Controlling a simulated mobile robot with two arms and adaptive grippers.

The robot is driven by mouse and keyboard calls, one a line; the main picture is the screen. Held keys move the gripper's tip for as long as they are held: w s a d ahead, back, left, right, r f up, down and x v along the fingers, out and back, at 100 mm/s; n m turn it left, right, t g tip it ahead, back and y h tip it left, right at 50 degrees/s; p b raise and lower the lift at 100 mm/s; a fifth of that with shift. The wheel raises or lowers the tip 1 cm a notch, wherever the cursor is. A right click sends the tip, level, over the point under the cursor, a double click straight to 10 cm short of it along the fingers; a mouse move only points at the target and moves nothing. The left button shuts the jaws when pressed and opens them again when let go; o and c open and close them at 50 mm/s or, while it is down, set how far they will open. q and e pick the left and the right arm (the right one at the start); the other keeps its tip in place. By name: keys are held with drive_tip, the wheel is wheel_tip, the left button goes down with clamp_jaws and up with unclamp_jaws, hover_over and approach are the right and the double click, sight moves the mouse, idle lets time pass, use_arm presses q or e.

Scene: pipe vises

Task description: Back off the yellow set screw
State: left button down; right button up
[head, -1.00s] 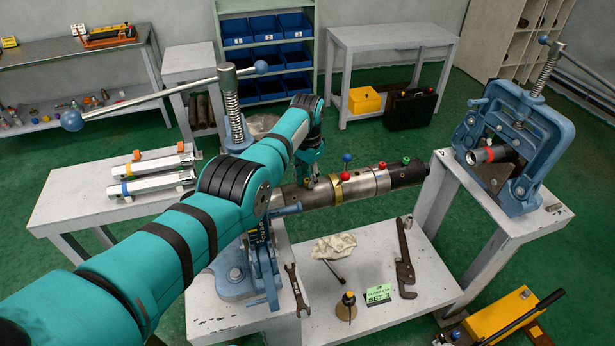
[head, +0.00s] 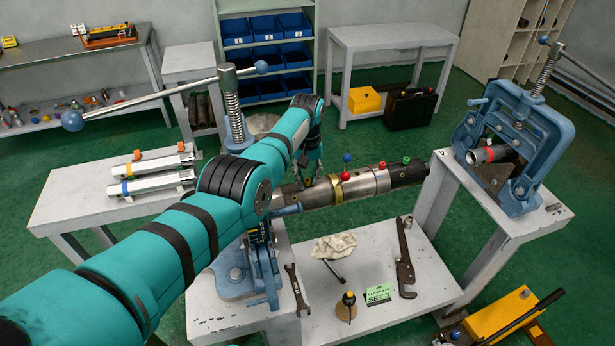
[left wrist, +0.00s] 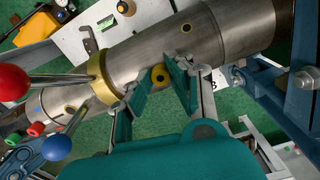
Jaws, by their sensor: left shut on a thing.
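The yellow set screw (left wrist: 159,75) shows in the left wrist view as a small round yellow head with a dark centre, at the side of the steel pipe (left wrist: 140,55). My left gripper (left wrist: 163,78) has its two fingers on either side of the screw and is shut on it. In the head view the left gripper (head: 306,180) reaches down to the pipe (head: 318,195), left of the brass collar (head: 338,191); the screw is hidden there. My right gripper is not in view.
Red (head: 345,176) and blue (head: 347,157) ball knobs stand close to the left gripper. A blue vise (head: 235,275) is at left, another (head: 520,150) at right. A wrench (head: 297,290), a rag (head: 333,247) and a pipe wrench (head: 404,262) lie on the bench below.

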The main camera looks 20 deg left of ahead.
sight(307, 180)
use_arm(q)
drive_tip(key=n, duration=0.5)
drive_tip(key=shift+s+f+n, duration=0.2)
drive_tip(key=shift+n, duration=0.1)
drive_tip(key=shift+f+n, duration=0.1)
drive_tip(key=shift+n, duration=2.1)
drive_tip(key=shift+s, duration=0.1)
drive_tip(key=c, duration=1.2)
unclamp_jaws()
drive_tip(key=shift+w, duration=0.2)
drive_tip(key=shift+r, duration=0.4)
wheel_tip(307, 180, up, 11)
drive_tip(key=shift+r, duration=0.2)
